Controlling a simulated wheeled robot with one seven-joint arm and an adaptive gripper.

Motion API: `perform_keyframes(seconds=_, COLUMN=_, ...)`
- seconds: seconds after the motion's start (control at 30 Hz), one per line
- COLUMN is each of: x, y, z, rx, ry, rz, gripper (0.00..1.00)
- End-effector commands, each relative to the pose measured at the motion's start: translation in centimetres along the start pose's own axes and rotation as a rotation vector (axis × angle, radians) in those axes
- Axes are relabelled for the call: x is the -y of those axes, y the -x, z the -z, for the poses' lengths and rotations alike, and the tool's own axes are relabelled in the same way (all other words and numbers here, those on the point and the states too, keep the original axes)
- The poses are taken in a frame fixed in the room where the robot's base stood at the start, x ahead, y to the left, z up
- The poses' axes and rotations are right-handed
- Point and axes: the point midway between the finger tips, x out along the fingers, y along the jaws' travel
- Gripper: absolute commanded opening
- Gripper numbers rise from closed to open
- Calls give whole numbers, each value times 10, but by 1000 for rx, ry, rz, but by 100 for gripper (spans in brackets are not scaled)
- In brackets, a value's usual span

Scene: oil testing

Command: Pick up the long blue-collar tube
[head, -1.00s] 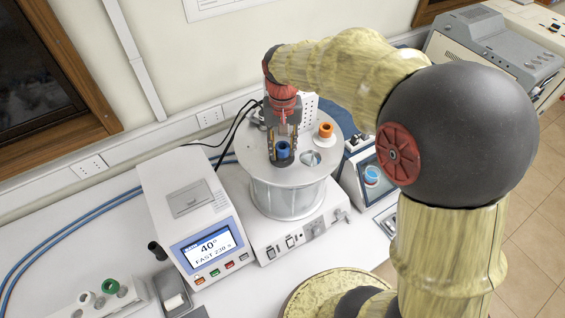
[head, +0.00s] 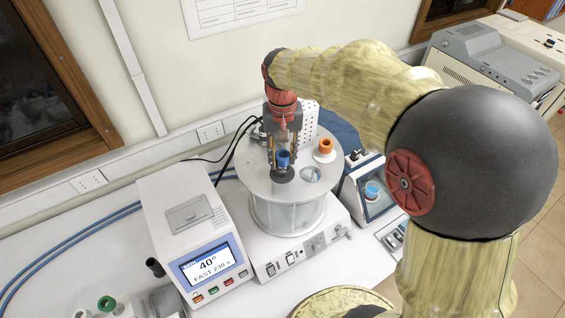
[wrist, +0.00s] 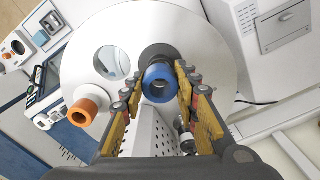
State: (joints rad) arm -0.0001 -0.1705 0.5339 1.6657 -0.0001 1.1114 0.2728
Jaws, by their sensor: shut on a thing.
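The blue-collar tube (head: 283,159) stands at the round lid of the glass bath, its blue collar showing above a dark ring. My gripper (head: 284,150) is above the lid and shut on the collar. In the wrist view the blue collar (wrist: 160,83) sits between the two fingers of my gripper (wrist: 158,97), with its open mouth facing the camera. The tube's length below the collar is hidden, so I cannot tell how far it is inside the bath.
The lid (head: 262,190) also holds an orange-collar piece (head: 325,147) and an empty round hole (head: 311,174). A white tester with a lit display (head: 207,264) stands left of the bath.

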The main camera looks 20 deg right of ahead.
Motion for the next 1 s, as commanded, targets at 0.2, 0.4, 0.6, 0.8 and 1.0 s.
perform_keyframes(seconds=0.2, x=0, y=39, z=1, rx=-4, ry=0, rz=1, gripper=0)
perform_keyframes(seconds=0.4, x=0, y=75, z=1, rx=-2, ry=0, rz=1, gripper=0)
perform_keyframes(seconds=0.6, x=0, y=108, z=1, rx=-1, ry=0, rz=0, gripper=0)
perform_keyframes(seconds=0.8, x=0, y=133, z=1, rx=-1, ry=0, rz=0, gripper=0)
perform_keyframes(seconds=1.0, x=0, y=146, z=0, rx=0, ry=0, rz=0, gripper=0)
